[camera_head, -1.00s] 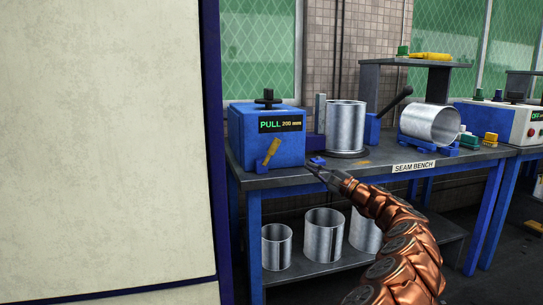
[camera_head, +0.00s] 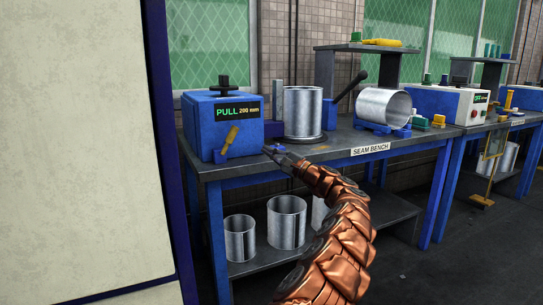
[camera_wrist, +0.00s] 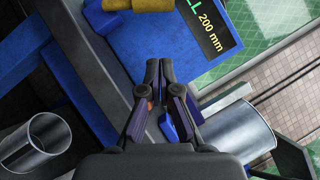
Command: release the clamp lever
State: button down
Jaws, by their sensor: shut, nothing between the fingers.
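The blue box (camera_head: 193,125) marked PULL 200 mm stands at the bench's left end. A long black lever (camera_head: 347,90) slants up right of the upright metal shell (camera_head: 303,112). I cannot tell which is the clamp lever. My gripper (camera_head: 268,151) is shut and empty near the bench's front edge, right of the yellow handle and apart from it. In the wrist view its fingertips (camera_wrist: 159,64) meet below the handle.
The seam bench (camera_head: 330,155) has shells on its lower shelf. A shell lies on its side in a blue cradle (camera_head: 378,127) at right. A pale panel (camera_head: 75,150) fills the left. A yellow-handled tool (camera_head: 482,201) stands on the floor at far right.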

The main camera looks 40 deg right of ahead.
aim_at(229, 139)
jog(key=x, duration=0.6)
jog(key=shift+w+b, duration=0.1)
jog(key=shift+b, duration=0.25)
jog(key=shift+w+a+r+b, duration=0.2)
jog(key=shift+w+a+r, duration=0.1)
jog(key=shift+a, duration=0.25)
jog(key=shift+w+a+r+b, duration=0.25)
jog(key=shift+a+r, duration=0.1)
jog(key=shift+a, duration=0.15)
jog(key=shift+w+a+r+b, duration=0.2)
jog(key=shift+w+a+r, duration=0.1)
jog(key=shift+a, duration=0.25)
jog(key=shift+r, duration=0.15)
